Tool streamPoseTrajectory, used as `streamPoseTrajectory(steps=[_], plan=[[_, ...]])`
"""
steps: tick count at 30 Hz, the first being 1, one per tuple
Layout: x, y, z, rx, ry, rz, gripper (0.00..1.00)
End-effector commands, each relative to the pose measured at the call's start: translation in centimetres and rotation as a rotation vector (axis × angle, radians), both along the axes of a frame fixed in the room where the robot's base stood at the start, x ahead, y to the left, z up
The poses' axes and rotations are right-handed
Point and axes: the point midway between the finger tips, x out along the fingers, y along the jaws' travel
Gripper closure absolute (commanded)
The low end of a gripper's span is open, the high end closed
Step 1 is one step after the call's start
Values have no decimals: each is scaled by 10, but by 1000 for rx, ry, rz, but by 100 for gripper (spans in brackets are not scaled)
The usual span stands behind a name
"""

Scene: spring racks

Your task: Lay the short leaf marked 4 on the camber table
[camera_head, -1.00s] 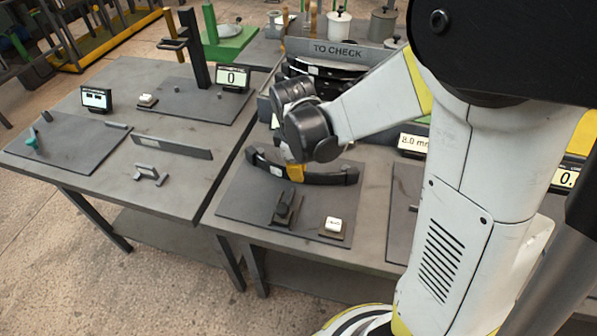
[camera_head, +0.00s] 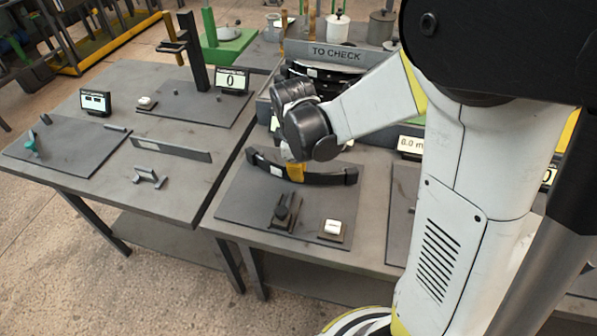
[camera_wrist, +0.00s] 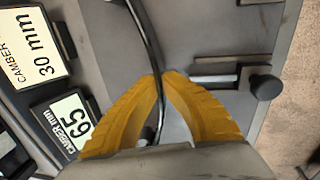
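A dark curved leaf (camera_head: 325,178) with a small white label lies across the far part of the dark plate of the camber table (camera_head: 240,205). The label's mark is too small to read. In the wrist view the leaf (camera_wrist: 149,35) shows edge-on as a thin dark curve. My gripper (camera_head: 296,172) is at the leaf's middle, its yellow fingers on either side. In the wrist view the fingertips (camera_wrist: 161,75) close in on the leaf from both sides. I cannot tell whether the leaf touches the plate or is just above it.
Two camber displays, reading 30 mm (camera_wrist: 30,48) and 65 (camera_wrist: 72,125), stand beside the plate. A dark stop (camera_head: 284,212) and a white button (camera_head: 333,228) are at its front. The TO CHECK rack (camera_head: 337,53) with dark leaves stands behind. Another table (camera_head: 110,170) is left.

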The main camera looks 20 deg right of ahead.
Motion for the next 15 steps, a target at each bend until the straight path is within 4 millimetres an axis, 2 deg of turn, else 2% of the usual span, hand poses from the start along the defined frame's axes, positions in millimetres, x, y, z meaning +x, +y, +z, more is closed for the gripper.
streamPoseTrajectory(steps=[11, 14, 15], plan=[[1, 0, -4, -1, -2, 0, 100], [0, 0, -4, -1, -2, 0, 74], [0, 0, -4, -1, -1, 0, 69]])
